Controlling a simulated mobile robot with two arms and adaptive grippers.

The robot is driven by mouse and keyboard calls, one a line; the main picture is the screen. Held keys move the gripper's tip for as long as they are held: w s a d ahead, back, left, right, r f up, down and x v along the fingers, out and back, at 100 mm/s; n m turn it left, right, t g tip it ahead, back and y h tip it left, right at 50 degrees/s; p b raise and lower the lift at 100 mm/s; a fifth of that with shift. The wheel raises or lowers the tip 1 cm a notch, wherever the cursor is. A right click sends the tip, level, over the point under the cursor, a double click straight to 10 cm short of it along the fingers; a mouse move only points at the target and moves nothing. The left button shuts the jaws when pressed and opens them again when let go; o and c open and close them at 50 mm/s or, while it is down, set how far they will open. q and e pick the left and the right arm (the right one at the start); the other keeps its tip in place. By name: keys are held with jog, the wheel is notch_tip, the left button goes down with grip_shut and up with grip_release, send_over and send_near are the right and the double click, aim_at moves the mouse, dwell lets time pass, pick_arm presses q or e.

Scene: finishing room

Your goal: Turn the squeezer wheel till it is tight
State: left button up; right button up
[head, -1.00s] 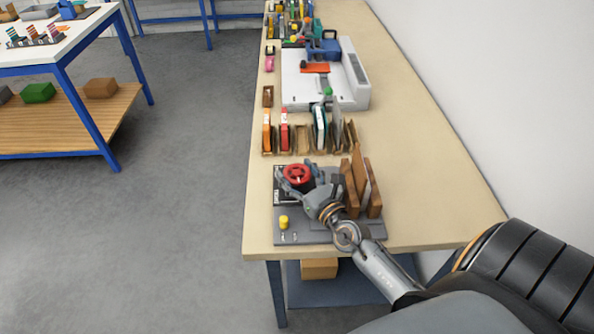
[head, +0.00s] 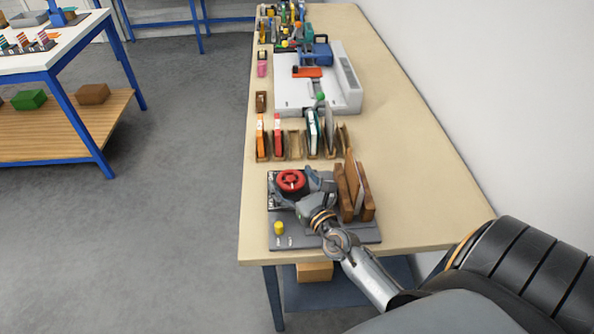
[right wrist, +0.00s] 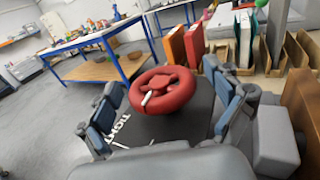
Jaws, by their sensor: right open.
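The red squeezer wheel (head: 291,181) sits on top of a dark block on the grey base plate (head: 345,237) near the table's front end. In the right wrist view the wheel (right wrist: 165,90) lies between the two spread fingers of my right gripper (right wrist: 170,105), with gaps on both sides. A white mark shows on the wheel's near rim. White lettering "TIGHT" (right wrist: 119,128) is on the dark block, left of and below the wheel. In the head view my right gripper (head: 307,187) is open just right of the wheel. My left gripper is not in view.
A yellow knob (head: 279,228) stands on the base plate's left front. Upright brown boards (head: 344,193) stand close right of my gripper. A row of orange, red and green books (head: 277,133) stands behind. The table right of the boards is clear.

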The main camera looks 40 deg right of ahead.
jog(key=s, duration=0.7)
jog(key=s+a, duration=0.1)
jog(key=s, duration=0.3)
jog(key=shift+s+a, duration=0.1)
jog(key=shift+s, duration=0.25)
